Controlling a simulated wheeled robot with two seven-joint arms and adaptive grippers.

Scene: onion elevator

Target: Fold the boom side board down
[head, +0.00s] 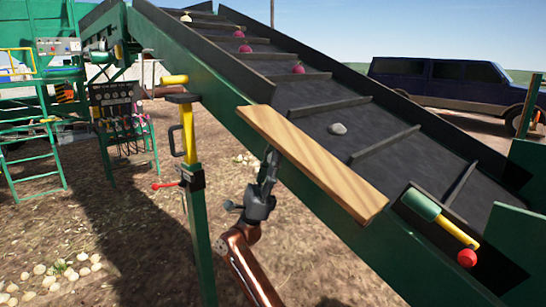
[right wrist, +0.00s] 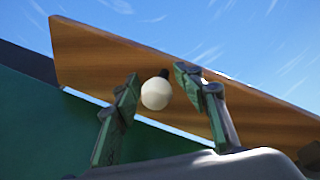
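The boom side board (head: 315,160) is a pale wooden plank along the near edge of the green boom (head: 225,105). It slopes down to the right with the boom, and its broad face shows. In the right wrist view the board (right wrist: 100,55) is seen from below, with a round white knob (right wrist: 155,95) on its face. My right gripper (head: 271,160) is just below the board's near edge. In the right wrist view its fingers (right wrist: 157,78) are apart, one on each side of the knob. I cannot tell whether they touch it. My left gripper is out of view.
The dark belt (head: 350,115) carries several red onions and a grey stone (head: 338,129). A green post (head: 198,235) with a yellow cylinder and red-tipped lever stands left of my right arm. A green-and-yellow handle with a red ball (head: 467,258) is at the lower right.

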